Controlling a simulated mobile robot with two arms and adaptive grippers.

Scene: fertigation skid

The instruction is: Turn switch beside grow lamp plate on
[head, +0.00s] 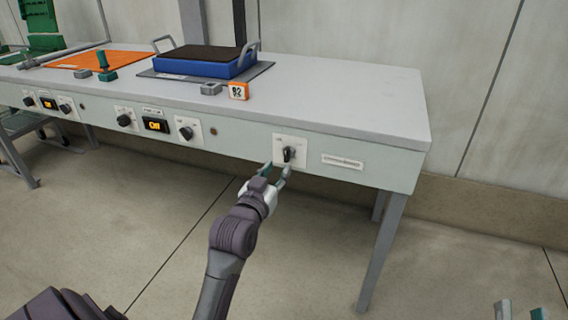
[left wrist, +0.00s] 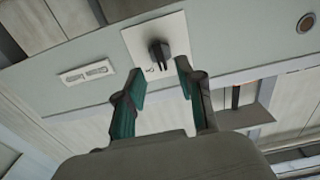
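The switch is a black rotary knob (head: 288,154) on a small white square plate on the bench's front panel. A long white label plate (head: 343,162) is just right of it; its lettering is too small to read. In the left wrist view the knob (left wrist: 161,53) and label plate (left wrist: 86,73) also show. My left gripper (head: 277,169) is just in front of and below the knob. Its teal fingers (left wrist: 160,78) are apart, with the knob just beyond the gap between their tips. My right gripper (head: 521,309) is at the bottom right, fingers apart, empty and partly cut off.
Further left on the panel are other knobs (head: 186,133) and displays (head: 155,125) reading "Off". On the bench top (head: 340,110) are a blue tray (head: 205,68), an orange tag block (head: 238,91), a grey block (head: 211,89) and an orange mat (head: 90,60). The floor in front is clear.

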